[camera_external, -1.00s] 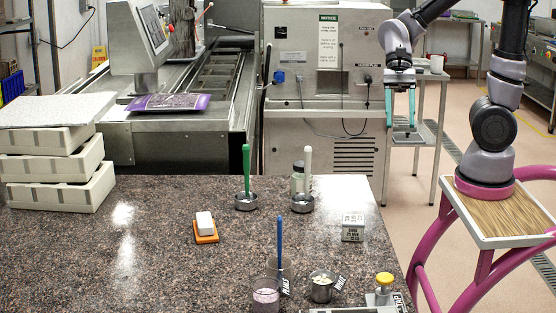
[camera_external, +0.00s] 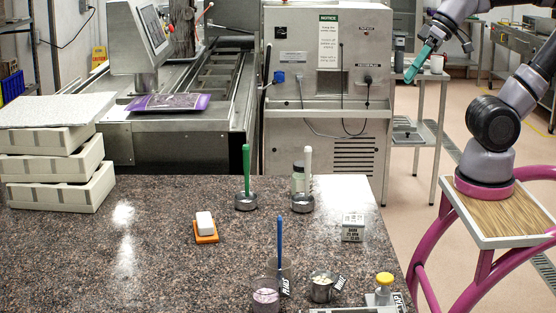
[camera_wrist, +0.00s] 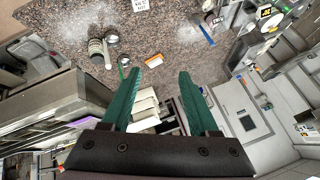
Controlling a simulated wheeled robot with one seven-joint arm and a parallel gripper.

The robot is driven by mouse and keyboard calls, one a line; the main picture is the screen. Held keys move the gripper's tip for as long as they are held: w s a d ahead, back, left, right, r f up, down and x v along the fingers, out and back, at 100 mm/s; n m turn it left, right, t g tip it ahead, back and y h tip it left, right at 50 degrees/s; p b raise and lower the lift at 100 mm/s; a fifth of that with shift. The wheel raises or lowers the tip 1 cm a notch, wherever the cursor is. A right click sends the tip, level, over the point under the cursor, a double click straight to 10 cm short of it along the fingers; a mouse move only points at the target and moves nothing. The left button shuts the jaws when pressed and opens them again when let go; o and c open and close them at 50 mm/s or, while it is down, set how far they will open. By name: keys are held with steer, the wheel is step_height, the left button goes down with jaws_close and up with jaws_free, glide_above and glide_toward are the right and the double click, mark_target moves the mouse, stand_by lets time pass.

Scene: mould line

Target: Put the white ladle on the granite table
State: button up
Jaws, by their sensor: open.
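The white ladle (camera_external: 308,165) stands on the granite table (camera_external: 160,270) near its back edge, with its white handle upright and a small dark metal bowl at the bottom. A glass jar (camera_external: 297,177) is close behind it. The white ladle also shows at the upper left of the wrist view (camera_wrist: 107,55). My gripper (camera_external: 411,76) is raised to the right of and beyond the table, well apart from the ladle. Its teal fingers are spread with nothing between them in the wrist view (camera_wrist: 169,70).
A green-handled ladle (camera_external: 246,170) stands left of the white one. An orange-and-white block (camera_external: 205,226), a small printed cube (camera_external: 353,227) and a blue-handled tool (camera_external: 280,243) are on the table. White blocks (camera_external: 60,168) are stacked at left. The table's left front is clear.

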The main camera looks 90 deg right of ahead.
steer(key=w+f+m+g+y, duration=0.2)
steer(key=w+f+m+y, duration=0.25)
steer(key=f, duration=0.25)
steer(key=w+f+m+g+y, duration=0.3)
steer(key=w+f+m+y, duration=0.1)
steer(key=f+m+y, duration=0.25)
steer(key=w+d+f+m+t+h, duration=0.3)
steer(key=w+d+f+m+t, duration=0.1)
steer(key=d+f+m+t, duration=0.4)
steer(key=w+d+f+m+t+h, duration=0.35)
steer(key=d+f+m+t, duration=0.3)
steer(key=d+m, duration=0.35)
steer(key=w+a+n, duration=0.1)
steer(key=w+a, duration=0.2)
steer(key=w, duration=0.7)
steer(key=shift+w+f, duration=0.35)
steer(key=shift+f, duration=0.05)
steer(key=shift+c, duration=0.3)
jaws_close()
